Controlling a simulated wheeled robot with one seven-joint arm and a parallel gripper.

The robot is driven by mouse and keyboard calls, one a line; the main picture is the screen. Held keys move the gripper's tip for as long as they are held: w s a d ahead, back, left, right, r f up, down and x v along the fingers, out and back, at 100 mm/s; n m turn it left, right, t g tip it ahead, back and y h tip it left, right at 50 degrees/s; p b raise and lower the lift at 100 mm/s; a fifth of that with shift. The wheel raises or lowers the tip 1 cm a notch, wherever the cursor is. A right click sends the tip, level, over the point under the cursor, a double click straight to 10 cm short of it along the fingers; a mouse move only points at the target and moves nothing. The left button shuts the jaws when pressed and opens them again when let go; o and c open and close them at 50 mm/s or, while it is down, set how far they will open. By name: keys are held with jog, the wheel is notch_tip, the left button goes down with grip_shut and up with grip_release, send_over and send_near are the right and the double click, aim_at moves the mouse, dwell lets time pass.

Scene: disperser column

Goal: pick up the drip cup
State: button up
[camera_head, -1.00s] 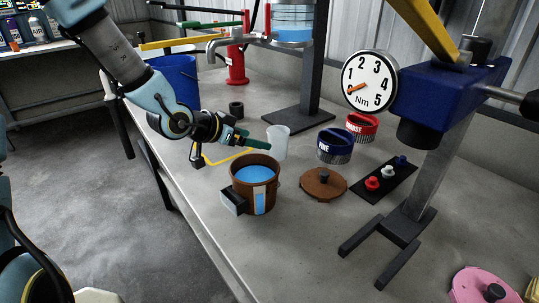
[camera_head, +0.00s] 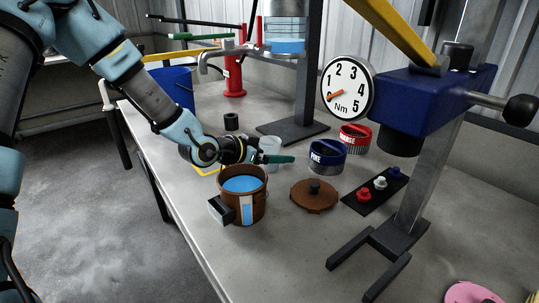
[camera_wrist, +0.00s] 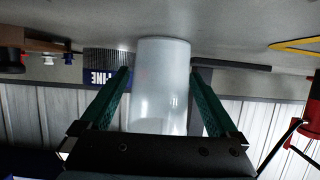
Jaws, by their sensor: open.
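The drip cup, a small translucent white cup (camera_head: 270,144), stands upright on the bench behind the brown pot. My gripper (camera_head: 284,158) is open beside it and partly covers its lower part in the head view. In the wrist view the cup (camera_wrist: 161,95) lies between the two green fingers (camera_wrist: 160,78), with a gap showing on each side. The wrist picture is upside down, with the bench at the top.
A brown pot of blue liquid (camera_head: 243,206) stands just in front of my gripper. A brown lid (camera_head: 314,196), blue FINE ring (camera_head: 327,156), red ring (camera_head: 355,138) and knob strip (camera_head: 375,190) are to the right. A blue bucket (camera_head: 172,88) is behind left.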

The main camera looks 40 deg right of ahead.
jog(key=shift+d+f, duration=0.2)
jog(key=shift+d, duration=0.3)
jog(key=c, duration=1.3)
